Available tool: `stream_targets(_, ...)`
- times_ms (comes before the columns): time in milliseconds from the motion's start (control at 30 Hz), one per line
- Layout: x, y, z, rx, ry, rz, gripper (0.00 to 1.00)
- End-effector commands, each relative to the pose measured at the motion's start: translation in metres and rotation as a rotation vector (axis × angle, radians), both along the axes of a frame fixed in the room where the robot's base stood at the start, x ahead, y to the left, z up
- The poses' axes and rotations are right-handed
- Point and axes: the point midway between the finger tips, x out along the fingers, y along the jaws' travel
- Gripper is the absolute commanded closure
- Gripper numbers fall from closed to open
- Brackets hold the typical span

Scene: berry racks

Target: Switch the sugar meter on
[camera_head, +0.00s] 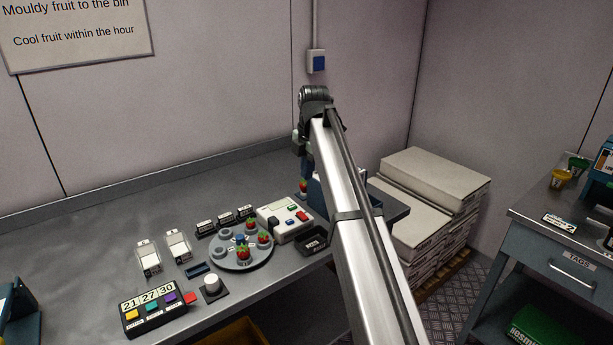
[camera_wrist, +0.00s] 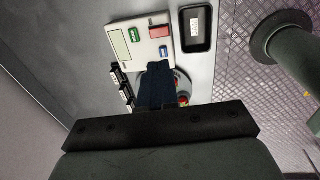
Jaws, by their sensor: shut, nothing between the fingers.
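A white box-shaped device with a small display and coloured parts, which looks like the sugar meter (camera_head: 275,221), stands near the table's front edge. It also shows in the wrist view (camera_wrist: 147,49). There it has a green button (camera_wrist: 134,34), a red block (camera_wrist: 160,31), a blue button (camera_wrist: 163,52) and a pale display (camera_wrist: 120,46) with no readable figures. My gripper (camera_wrist: 157,68) is shut and empty, its dark fingers pictured just below the meter's lower edge. I cannot tell its height above the table.
A round grey plate (camera_head: 231,263) with strawberries stands left of the meter. A small black tray (camera_head: 313,240) is close on its right. Small labelled black blocks (camera_head: 225,218) stand behind the plate. Coloured buttons and white holders lie further left. Stacked cartons (camera_head: 435,180) are beyond the table's right end.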

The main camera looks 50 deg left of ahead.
Motion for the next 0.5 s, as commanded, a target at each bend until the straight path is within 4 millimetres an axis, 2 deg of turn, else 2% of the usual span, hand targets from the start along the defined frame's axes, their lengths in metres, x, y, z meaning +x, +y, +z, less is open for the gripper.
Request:
stream_targets(300,0.0,0.001,0.0,0.0,0.0,0.0,1.0)
stream_targets(500,0.002,0.016,0.002,0.0,0.0,0.001,1.0)
